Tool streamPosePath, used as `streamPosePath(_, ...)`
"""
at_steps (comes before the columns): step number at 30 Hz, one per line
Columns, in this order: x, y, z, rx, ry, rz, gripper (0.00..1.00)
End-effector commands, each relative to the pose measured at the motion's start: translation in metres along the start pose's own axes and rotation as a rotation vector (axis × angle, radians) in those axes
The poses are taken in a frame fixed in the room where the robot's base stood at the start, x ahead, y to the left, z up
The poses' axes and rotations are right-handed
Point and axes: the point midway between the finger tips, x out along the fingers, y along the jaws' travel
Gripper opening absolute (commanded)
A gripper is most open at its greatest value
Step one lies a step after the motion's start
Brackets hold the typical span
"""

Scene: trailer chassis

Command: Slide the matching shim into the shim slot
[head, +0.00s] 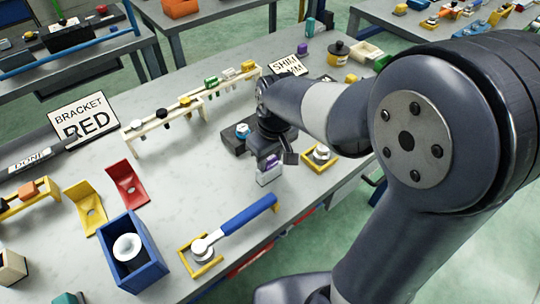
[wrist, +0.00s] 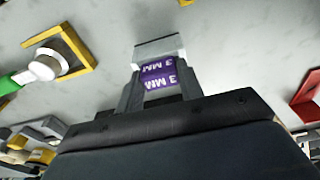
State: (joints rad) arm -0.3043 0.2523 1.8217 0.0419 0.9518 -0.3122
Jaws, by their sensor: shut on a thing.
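My gripper (head: 270,154) is shut on a shim (head: 268,176) with a purple tab and a pale metal plate. It holds the shim hanging down above the grey bench top (head: 190,180). In the wrist view the purple tab (wrist: 158,76), marked 3 MM, sits between the fingers, with the bare plate (wrist: 160,46) beyond it. A sign (head: 287,66) at the back reads SHIM, with its number partly hidden by my arm. A dark block (head: 233,142) with a blue-collared bolt stands just behind and left of my gripper. I cannot make out the shim slot.
A cream rack (head: 222,84) holds green, white and yellow-tabbed pieces; another rack (head: 165,122) stands left of it. A yellow square frame (head: 321,164) with a nut is right of my gripper. A blue-handled wrench (head: 238,218) lies in front. Bench left of the shim is clear.

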Motion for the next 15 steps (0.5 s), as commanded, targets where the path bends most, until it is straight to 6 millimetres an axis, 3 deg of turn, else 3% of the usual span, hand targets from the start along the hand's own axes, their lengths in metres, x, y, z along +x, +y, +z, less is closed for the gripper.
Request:
streamPosePath(6,0.0004,0.0000,0.0001,0.000,0.000,0.000,0.13)
streamPosePath(7,0.0004,0.0000,0.0001,0.000,0.000,0.000,0.36)
streamPosePath(15,0.0004,0.0000,0.0001,0.000,0.000,0.000,0.58)
